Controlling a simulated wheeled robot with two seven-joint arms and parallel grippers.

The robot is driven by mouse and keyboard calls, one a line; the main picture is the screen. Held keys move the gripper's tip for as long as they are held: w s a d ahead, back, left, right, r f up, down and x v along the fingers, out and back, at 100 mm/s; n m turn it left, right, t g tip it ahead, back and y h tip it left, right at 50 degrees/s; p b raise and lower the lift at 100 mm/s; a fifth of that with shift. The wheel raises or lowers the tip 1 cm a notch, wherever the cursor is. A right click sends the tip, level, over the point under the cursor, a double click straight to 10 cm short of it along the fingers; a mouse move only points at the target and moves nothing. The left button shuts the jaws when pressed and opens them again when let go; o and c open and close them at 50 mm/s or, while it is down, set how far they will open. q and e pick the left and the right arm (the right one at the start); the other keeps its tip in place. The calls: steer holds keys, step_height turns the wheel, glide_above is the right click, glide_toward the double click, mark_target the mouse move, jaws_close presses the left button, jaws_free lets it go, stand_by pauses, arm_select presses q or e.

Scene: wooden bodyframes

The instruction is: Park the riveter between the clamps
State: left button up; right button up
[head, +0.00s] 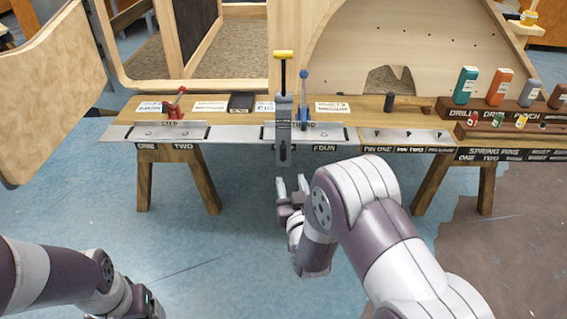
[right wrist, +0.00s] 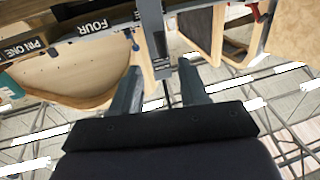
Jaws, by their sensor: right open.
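The riveter (head: 284,105), a tall grey tool with a black shaft and yellow top grip, stands upright at the bench's front edge, its lower end hanging below the edge. It also shows in the right wrist view (right wrist: 153,30). The blue-handled clamp (head: 304,98) stands close to its right. The red-handled clamp (head: 175,104) is farther left, near the slots marked one and two. My right gripper (head: 292,188) is open and empty, below and in front of the riveter, apart from it. My left gripper (head: 150,306) is at the bottom left edge; its fingers are not clear.
Racks with coloured bottles (head: 465,85) stand at the right. Wooden frames stand behind. The blue floor before the bench is free.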

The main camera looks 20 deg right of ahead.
mark_target(284, 158)
steer(key=w, duration=0.3)
steer(key=w+b, duration=0.1)
steer(key=w, duration=0.3)
steer(key=w+d+b, duration=0.1)
steer(key=w, duration=0.3)
steer(key=shift+f, duration=0.1)
steer(key=shift+w, duration=0.5)
jaws_close()
